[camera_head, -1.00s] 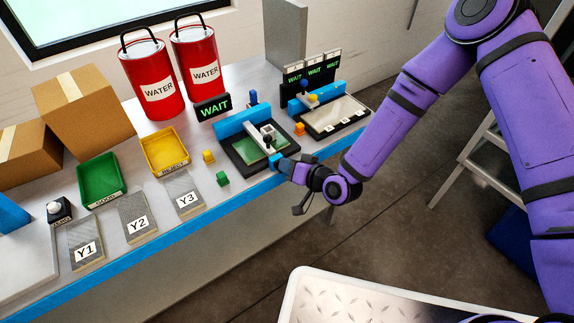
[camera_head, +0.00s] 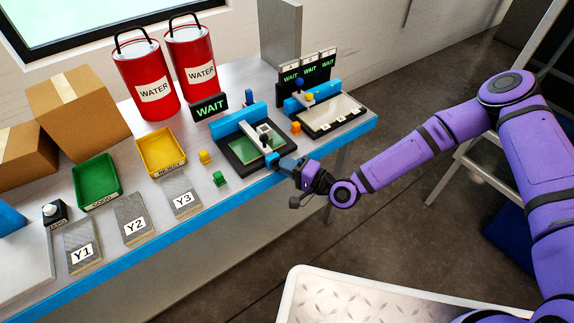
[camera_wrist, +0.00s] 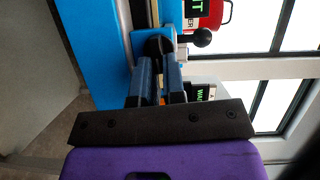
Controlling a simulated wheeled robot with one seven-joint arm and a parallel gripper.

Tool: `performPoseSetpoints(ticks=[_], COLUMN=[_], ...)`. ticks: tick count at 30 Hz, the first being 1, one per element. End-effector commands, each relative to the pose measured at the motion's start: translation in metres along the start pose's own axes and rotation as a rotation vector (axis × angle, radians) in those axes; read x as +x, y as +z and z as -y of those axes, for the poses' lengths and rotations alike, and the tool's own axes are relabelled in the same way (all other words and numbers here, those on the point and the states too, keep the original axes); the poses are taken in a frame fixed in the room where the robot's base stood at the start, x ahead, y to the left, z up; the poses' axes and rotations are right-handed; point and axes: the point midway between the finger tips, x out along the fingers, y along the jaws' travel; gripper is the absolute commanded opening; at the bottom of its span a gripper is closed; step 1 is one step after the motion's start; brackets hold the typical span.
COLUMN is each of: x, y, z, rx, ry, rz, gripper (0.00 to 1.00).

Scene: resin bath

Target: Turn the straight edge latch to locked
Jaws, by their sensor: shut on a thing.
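My gripper (camera_head: 279,161) is at the front right corner of the dark-framed bath (camera_head: 232,164) with a green surface. In the wrist view its two fingers (camera_wrist: 158,82) are closed around a small dark part (camera_wrist: 156,46) on a blue block (camera_wrist: 121,50). I take this part to be the straight edge latch; the fingers hide most of it, and its locked or unlocked position cannot be read. A pale bracket with a dark knob (camera_head: 264,142) stands over the bath; a black ball knob (camera_wrist: 202,38) shows just beyond the fingers in the wrist view.
A sign reading WAIT (camera_head: 210,107) stands behind the bath. A second bath (camera_head: 334,114) is to its right. Yellow (camera_head: 205,157), green (camera_head: 220,179) and orange (camera_head: 296,128) blocks lie nearby. Trays and labelled plates fill the left. Floor is open before the bench.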

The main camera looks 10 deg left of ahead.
Motion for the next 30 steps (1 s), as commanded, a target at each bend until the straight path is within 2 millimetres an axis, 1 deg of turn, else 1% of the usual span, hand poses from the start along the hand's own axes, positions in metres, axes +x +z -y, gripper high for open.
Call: performPoseSetpoints(ticks=[9,23,24,26,27,30], x=[-0.0004,-0.0004,-0.0004,-0.0004,-0.0003,-0.0002], y=[0.0008,0.0011,0.0011,0.0010,0.0010,0.0008], z=[-0.0029,-0.0031,-0.0031,-0.0030,-0.0028,-0.0026], rx=[0.084,0.094,0.094,0.094,0.094,0.093], ry=[-0.032,-0.035,-0.035,-0.035,-0.036,-0.036], rz=[0.001,0.002,0.002,0.002,0.002,0.001], gripper=[0.00,0.00,0.17,0.31,0.36,0.36])
